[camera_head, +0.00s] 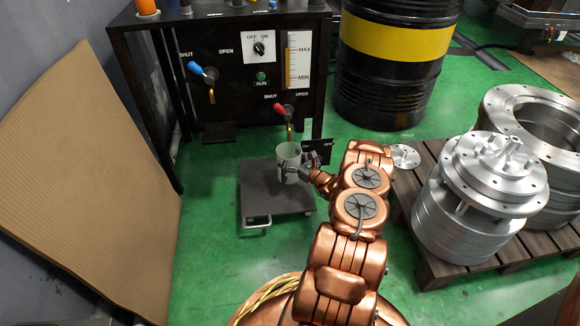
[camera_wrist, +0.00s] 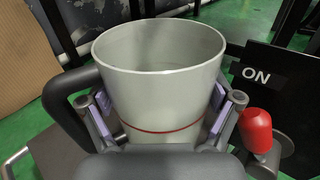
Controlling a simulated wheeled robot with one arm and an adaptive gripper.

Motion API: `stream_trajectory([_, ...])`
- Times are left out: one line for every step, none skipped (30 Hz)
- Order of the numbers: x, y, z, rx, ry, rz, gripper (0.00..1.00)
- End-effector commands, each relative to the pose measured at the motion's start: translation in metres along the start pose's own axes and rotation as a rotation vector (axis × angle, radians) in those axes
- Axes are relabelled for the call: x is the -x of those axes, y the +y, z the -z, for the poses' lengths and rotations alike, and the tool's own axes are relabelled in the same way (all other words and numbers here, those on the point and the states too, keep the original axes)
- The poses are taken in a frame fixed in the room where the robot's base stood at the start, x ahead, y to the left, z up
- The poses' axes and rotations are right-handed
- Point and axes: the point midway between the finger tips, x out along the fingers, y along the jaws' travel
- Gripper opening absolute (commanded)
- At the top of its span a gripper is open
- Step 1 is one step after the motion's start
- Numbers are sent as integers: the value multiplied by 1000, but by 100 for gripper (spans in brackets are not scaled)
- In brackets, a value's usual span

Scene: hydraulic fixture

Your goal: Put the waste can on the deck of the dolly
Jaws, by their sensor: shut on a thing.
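The waste can (camera_head: 289,152) is a pale grey, open-topped can with a thin red line around it. It stands upright in my gripper (camera_head: 291,171), whose fingers press on its two sides. In the wrist view the can (camera_wrist: 160,88) fills the middle, between the two fingers of my gripper (camera_wrist: 163,112), and looks empty as far as I see inside. The dolly (camera_head: 264,197) has a flat dark grey deck low over the green floor. The can appears over the right part of the deck; whether its base touches the deck I cannot tell.
A black control panel (camera_head: 235,95) with a red-handled valve (camera_head: 280,108) and a blue-handled valve (camera_head: 197,69) stands behind the dolly. A small black plate (camera_head: 318,150) is close right of the can. A pallet (camera_head: 433,264) with metal parts is at right; a cardboard sheet (camera_head: 90,190) leans at left.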

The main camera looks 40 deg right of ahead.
Motion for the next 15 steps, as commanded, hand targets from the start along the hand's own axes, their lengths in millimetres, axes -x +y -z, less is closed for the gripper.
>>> stream_trajectory([2, -1, 12, -2, 0, 4, 51])
stream_trajectory([2, -1, 15, -2, 0, 4, 51])
stream_trajectory([2, -1, 19, -1, -1, 3, 51])
stream_trajectory([2, -1, 22, 0, -1, 2, 51])
stream_trajectory([2, -1, 24, 0, -1, 3, 51])
stream_trajectory([2, -2, 26, 1, -2, 3, 51])
stream_trajectory([1, -1, 28, 1, -2, 2, 51])
stream_trajectory([1, -1, 29, 1, -3, 1, 51])
stream_trajectory([1, -1, 30, 1, -3, 2, 51])
stream_trajectory([1, -1, 30, 1, -3, 2, 51])
stream_trajectory([1, -1, 30, 1, -3, 2, 51])
stream_trajectory([1, -1, 30, 1, -3, 3, 51])
stream_trajectory([1, -1, 30, 1, -2, 3, 51])
stream_trajectory([1, -1, 30, 1, -2, 3, 51])
stream_trajectory([1, -1, 30, 1, -2, 2, 51])
